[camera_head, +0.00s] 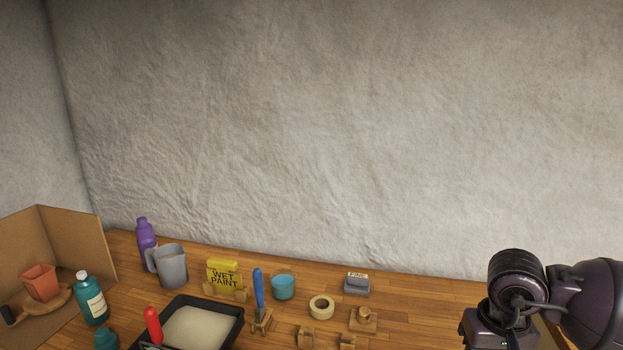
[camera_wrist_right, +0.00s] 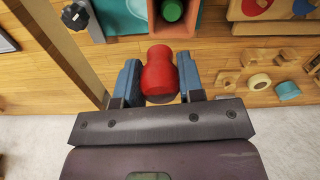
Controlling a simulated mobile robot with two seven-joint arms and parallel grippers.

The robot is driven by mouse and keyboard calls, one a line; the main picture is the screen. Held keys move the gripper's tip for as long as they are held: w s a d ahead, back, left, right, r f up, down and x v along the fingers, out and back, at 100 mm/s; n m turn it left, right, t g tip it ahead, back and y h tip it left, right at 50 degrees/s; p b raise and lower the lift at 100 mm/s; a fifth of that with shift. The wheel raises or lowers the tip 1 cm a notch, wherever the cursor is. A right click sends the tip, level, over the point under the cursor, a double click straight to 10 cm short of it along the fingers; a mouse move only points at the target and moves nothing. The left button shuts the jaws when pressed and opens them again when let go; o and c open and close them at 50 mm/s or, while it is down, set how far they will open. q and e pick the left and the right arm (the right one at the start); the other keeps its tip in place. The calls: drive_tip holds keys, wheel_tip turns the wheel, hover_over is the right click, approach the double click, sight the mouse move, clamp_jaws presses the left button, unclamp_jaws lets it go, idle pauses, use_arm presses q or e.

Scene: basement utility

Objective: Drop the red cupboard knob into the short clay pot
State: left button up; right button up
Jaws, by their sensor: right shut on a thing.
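The red cupboard knob (camera_wrist_right: 159,74) is between the blue fingers of my right gripper (camera_wrist_right: 160,85) in the right wrist view, and the gripper is shut on it. The knob is above a wooden surface. In the head view, a small terracotta-coloured clay pot (camera_head: 40,283) stands on a round wooden board at the far left, inside cardboard walls. I cannot tell whether it is the short one. My right arm shows at the lower right of the head view, but its fingertips are out of that frame. My left gripper is not in view.
A salmon-coloured box (camera_wrist_right: 174,27) with a green item in it shows ahead of the knob. A green bottle (camera_head: 92,298), a grey jug (camera_head: 171,268), a black tray (camera_head: 228,338), a tape roll (camera_head: 321,306) and a teal cup (camera_head: 284,287) stand on the bench.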

drive_tip(key=shift+f+b, duration=0.5)
drive_tip(key=shift+f, duration=2.25)
drive_tip(key=o, duration=1)
wheel_tip(320, 180, up, 11)
drive_tip(key=shift+f+b, duration=0.1)
drive_tip(key=shift+b, duration=0.55)
drive_tip(key=shift+s, duration=0.1)
